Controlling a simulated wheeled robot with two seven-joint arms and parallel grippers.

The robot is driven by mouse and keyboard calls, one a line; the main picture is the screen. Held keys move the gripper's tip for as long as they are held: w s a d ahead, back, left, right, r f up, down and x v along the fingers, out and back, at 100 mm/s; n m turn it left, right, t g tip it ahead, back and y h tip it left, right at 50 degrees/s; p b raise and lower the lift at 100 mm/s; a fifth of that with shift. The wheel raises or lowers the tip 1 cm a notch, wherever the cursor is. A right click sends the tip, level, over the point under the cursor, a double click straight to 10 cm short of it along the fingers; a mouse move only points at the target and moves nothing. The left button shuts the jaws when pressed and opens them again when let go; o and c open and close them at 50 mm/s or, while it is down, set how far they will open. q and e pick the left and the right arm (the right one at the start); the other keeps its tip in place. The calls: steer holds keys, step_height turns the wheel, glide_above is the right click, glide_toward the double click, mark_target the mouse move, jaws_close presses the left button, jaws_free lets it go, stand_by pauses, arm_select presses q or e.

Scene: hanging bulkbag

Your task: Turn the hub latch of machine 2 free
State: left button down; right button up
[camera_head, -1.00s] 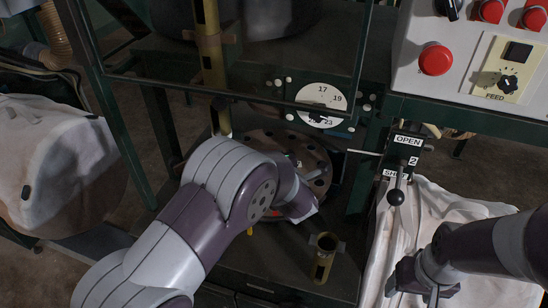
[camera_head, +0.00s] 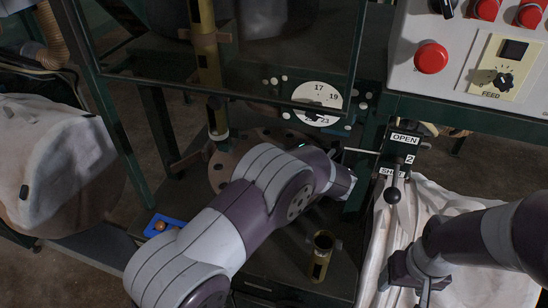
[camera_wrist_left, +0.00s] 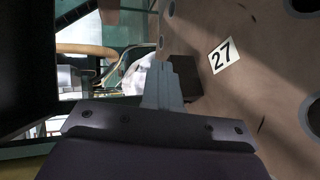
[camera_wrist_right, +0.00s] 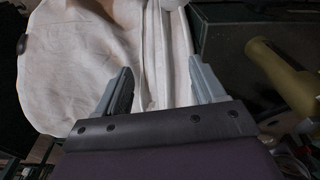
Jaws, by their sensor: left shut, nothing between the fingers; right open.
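The brown disc (camera_head: 222,172) with holes sits under the frame of the machine marked 2. My left arm covers its middle and right part, so I cannot make out the hub latch in the head view. In the left wrist view the disc (camera_wrist_left: 260,90) fills the right side and carries a 27 label (camera_wrist_left: 224,55). My left gripper (camera_wrist_left: 162,68) is shut and empty in front of the disc, beside a dark block (camera_wrist_left: 186,78) that I cannot identify. My right gripper (camera_wrist_right: 163,78) is open over pale bag cloth (camera_wrist_right: 90,60), away from the disc.
A black-knobbed lever (camera_head: 393,194) hangs below the OPEN label (camera_head: 405,139). A numbered white dial (camera_head: 318,97) is behind the left arm. A short brass tube (camera_head: 321,255) stands on the front deck. A blue tray (camera_head: 165,226) lies at left. The control box (camera_head: 455,85) is upper right.

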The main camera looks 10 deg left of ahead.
arm_select(q)
steer(key=shift+w+a+b, duration=0.15)
steer(key=shift+w+b, duration=0.25)
steer(key=shift+w, duration=0.5)
steer(key=shift+w+a, duration=0.1)
steer(key=shift+w, duration=0.05)
steer(key=shift+w+a, duration=0.1)
steer(key=shift+w, duration=0.15)
stand_by(1.1)
